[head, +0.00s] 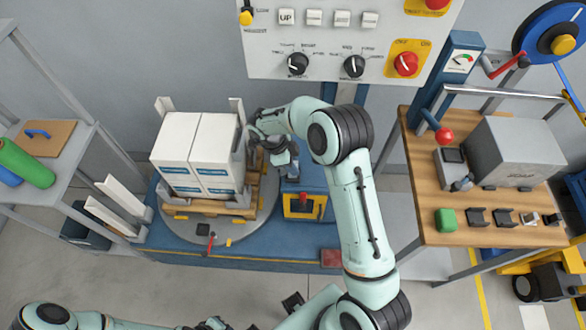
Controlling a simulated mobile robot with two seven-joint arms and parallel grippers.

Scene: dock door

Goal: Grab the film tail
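White boxes (198,150) are stacked on a wooden pallet (238,211) on a round grey turntable (181,232). My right gripper (258,148) is at the right side of the stack, close to a grey upright there. Its fingers are small, dark and partly hidden by the wrist, so I cannot tell whether they are open or shut. I cannot make out a film tail; any film there is hidden or too thin to see. My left arm lies along the bottom left edge, with its dark hand end (212,324) cut off by the frame, far from the boxes.
A control panel (330,45) with knobs is on the wall behind. A yellow-framed unit (303,206) stands right of the turntable. A wooden workbench (470,226) with a grey machine (515,152) is at right. A shelf (65,165) with a green roll (25,163) is at left.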

